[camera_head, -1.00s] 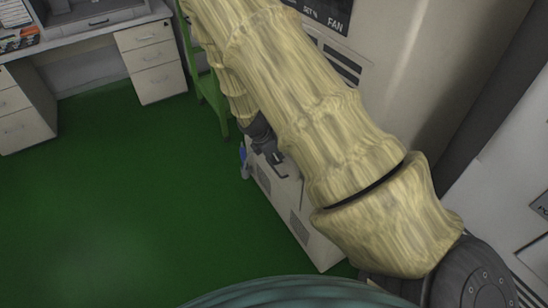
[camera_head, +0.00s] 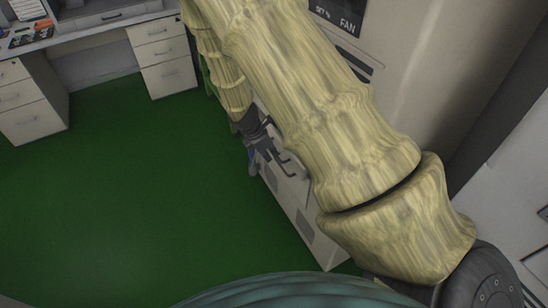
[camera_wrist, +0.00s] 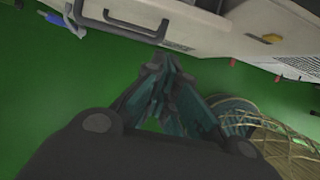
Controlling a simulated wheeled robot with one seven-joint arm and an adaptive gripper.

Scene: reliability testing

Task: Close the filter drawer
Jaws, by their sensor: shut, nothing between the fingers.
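A pale machine front, likely the filter drawer (camera_head: 278,180), shows low beside my arm in the head view, partly hidden by the arm. A dark bar handle (camera_head: 288,163) sticks out of it. In the wrist view, the pale drawer (camera_wrist: 190,22) lies along the top with its dark U-shaped handle (camera_wrist: 122,22). My gripper (camera_head: 255,160) is shut and empty, just left of the handle in the head view. In the wrist view my gripper (camera_wrist: 160,66) is below the drawer edge over green floor, apart from the handle in the picture. How far the drawer stands out is unclear.
A blue object (camera_wrist: 70,24) is beside the drawer at the upper left of the wrist view. A desk with drawers (camera_head: 160,55) stands at the back left. The green floor (camera_head: 130,190) is open at left.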

